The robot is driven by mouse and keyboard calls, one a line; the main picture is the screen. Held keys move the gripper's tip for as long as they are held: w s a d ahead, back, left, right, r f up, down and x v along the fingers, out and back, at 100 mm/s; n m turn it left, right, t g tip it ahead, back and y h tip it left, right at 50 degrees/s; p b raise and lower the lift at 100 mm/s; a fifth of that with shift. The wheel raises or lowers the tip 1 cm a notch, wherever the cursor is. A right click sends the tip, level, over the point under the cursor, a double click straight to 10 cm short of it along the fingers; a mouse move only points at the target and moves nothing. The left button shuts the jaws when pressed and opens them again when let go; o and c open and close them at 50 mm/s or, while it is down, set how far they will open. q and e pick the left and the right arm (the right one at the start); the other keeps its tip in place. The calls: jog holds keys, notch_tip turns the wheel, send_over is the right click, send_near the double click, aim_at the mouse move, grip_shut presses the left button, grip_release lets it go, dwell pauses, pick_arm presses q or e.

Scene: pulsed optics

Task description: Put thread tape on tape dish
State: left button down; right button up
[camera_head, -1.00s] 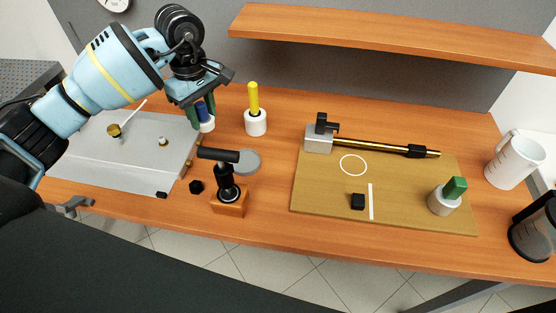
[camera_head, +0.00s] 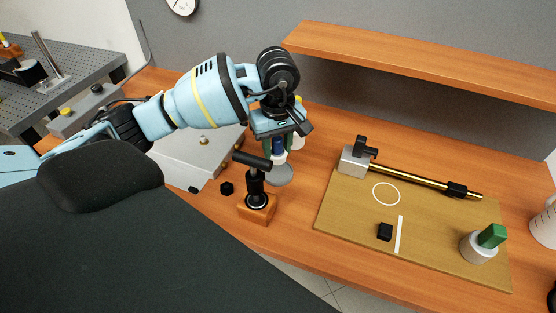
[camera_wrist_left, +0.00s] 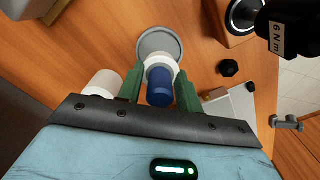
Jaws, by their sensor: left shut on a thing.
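The thread tape (camera_head: 278,157) is a white roll with a blue upright part. My left gripper (camera_head: 279,145) is shut on the blue part, which shows between its green fingers (camera_wrist_left: 160,90) in the left wrist view. The tape dish (camera_head: 279,177) is a flat grey disc on the wooden table, and it also shows in the left wrist view (camera_wrist_left: 158,38). The white roll overlaps the dish in both views. I cannot tell whether it touches the dish. My right gripper is out of view.
A black T-handled tool (camera_head: 255,185) stands in a wooden block close to the dish. A black knob (camera_head: 227,188) lies left of it. A wooden board (camera_head: 350,215) with fittings lies to the right.

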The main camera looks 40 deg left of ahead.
aim_at(278, 138)
pick_arm(q)
jog(key=shift+f, duration=2.35)
jog(key=shift+f, duration=0.2)
jog(key=c, duration=0.9)
grip_release()
jog(key=shift+c, duration=0.2)
notch_tip(278, 138, up, 12)
jog(key=shift+r, duration=0.25)
